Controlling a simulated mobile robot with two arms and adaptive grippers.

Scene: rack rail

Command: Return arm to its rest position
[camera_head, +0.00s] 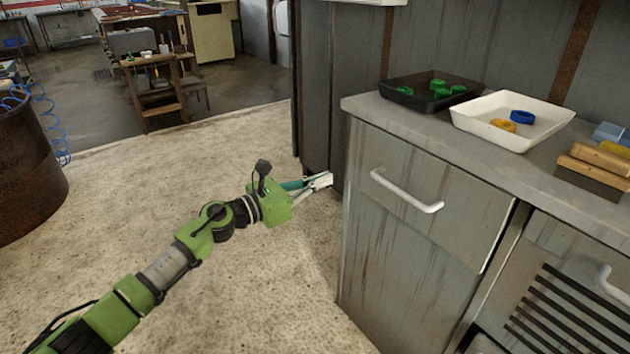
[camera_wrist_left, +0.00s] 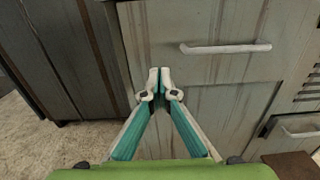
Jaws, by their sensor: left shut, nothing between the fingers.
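My left arm comes in from the lower left in the head view. Its left gripper (camera_head: 326,180) is extended toward the left side of the grey cabinet (camera_head: 420,260), below the countertop's height. The left wrist view shows the gripper (camera_wrist_left: 158,78) with its fingertips together and nothing between them. The fingertips point at the cabinet's drawer front, left of and below the white drawer handle (camera_wrist_left: 226,48). That handle (camera_head: 406,190) also shows in the head view, to the right of the gripper and apart from it. My right gripper is not in view.
On the countertop (camera_head: 385,108) stand a black tray (camera_head: 398,97) with green rings and a white tray (camera_head: 485,131) with a blue and an orange ring. Wooden blocks (camera_head: 598,165) lie at the right. A rusty barrel (camera_head: 25,175) stands at the left. The floor between is clear.

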